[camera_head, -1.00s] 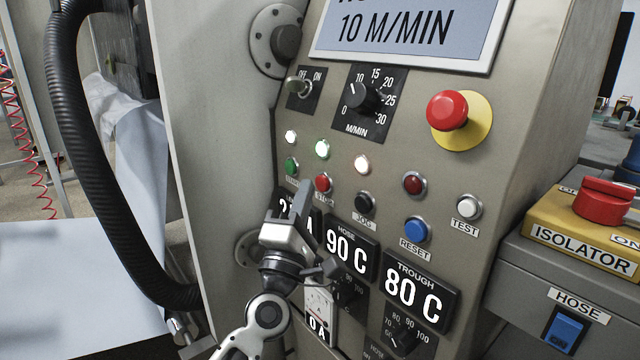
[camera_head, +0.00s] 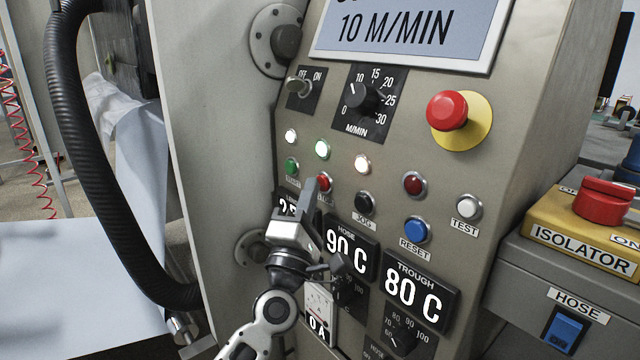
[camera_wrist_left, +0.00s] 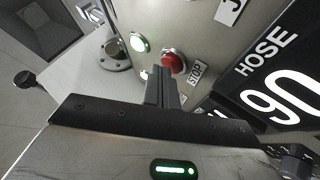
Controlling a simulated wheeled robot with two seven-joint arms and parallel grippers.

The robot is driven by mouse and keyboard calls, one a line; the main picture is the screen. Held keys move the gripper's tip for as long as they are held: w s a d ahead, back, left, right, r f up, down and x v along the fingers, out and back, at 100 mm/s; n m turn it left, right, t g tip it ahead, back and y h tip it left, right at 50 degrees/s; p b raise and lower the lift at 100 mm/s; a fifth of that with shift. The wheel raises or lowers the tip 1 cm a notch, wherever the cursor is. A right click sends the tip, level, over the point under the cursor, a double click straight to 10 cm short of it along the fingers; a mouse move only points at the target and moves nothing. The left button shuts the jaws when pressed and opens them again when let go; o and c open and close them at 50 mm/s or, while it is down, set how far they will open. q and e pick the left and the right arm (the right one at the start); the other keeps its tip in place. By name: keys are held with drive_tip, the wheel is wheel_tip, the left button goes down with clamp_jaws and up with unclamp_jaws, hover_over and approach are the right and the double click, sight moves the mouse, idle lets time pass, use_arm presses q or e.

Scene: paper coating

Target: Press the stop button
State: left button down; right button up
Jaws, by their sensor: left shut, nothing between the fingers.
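The stop button (camera_head: 323,182) is a small red push button on the sloped machine panel, right of a green button (camera_head: 291,166). In the left wrist view the red button (camera_wrist_left: 174,62) sits beside a label reading STOP. My left gripper (camera_head: 311,184) is shut and empty. Its tips are at the lower left of the red button and cover part of its edge in the head view. In the left wrist view the fingertips (camera_wrist_left: 161,74) are just below the button. I cannot tell whether they touch it. My right gripper is not in view.
A red emergency knob (camera_head: 447,110) on a yellow disc, a black button (camera_head: 365,202), a dark red button (camera_head: 415,184) and a blue reset button (camera_head: 416,230) are on the same panel. Temperature displays (camera_head: 415,290) lie below. A black hose (camera_head: 85,170) hangs at left.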

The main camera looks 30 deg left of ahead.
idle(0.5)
use_arm(q)
drive_tip(key=shift+s+a, duration=0.25)
drive_tip(key=shift+s, duration=0.35)
drive_tip(key=shift+s, duration=0.1)
drive_tip(key=s, duration=0.1)
drive_tip(key=s+a, duration=0.1)
drive_tip(key=s, duration=0.1)
drive_tip(key=s+a, duration=0.1)
drive_tip(key=shift+s+p, duration=0.25)
drive_tip(key=shift+p, duration=0.1)
idle(0.5)
